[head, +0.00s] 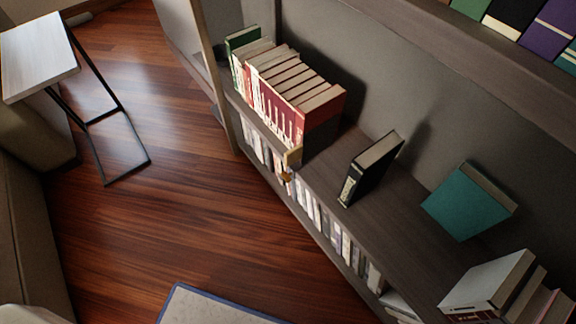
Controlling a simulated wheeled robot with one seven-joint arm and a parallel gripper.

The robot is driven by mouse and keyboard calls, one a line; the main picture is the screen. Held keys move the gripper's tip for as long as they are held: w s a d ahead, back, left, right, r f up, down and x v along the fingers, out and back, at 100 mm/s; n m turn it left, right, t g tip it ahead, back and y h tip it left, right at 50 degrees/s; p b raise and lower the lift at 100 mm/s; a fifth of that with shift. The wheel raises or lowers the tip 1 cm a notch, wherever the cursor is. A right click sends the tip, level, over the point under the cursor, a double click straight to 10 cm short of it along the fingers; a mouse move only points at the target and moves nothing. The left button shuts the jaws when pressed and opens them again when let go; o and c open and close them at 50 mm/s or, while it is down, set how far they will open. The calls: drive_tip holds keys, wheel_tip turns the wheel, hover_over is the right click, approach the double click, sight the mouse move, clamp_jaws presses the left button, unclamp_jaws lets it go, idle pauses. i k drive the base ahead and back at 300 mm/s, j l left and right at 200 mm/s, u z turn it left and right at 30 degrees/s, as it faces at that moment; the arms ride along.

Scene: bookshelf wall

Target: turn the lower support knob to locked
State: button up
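A small brass-coloured knob (286,175) sits at the front edge of the lower shelf, just below a pale wooden block (292,157) at that edge. The knob is too small in the head view to tell which way it is turned or whether it is locked. My gripper is not in view, so its place relative to the knob does not show.
The shelf board (330,165) carries a row of red books (275,95), a leaning black book (370,168) and a teal book (465,205). An upright post (215,80) stands left. A side table (40,60) stands far left. Wooden floor (190,220) lies open before the shelves; a rug (205,308) is at bottom.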

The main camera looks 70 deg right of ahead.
sight(286, 175)
drive_tip(key=i+l+z, duration=0.1)
drive_tip(key=z, duration=0.25)
drive_tip(key=i+l+z, duration=0.1)
drive_tip(key=z, duration=0.25)
drive_tip(key=i+l+z, duration=0.1)
drive_tip(key=z, duration=0.3)
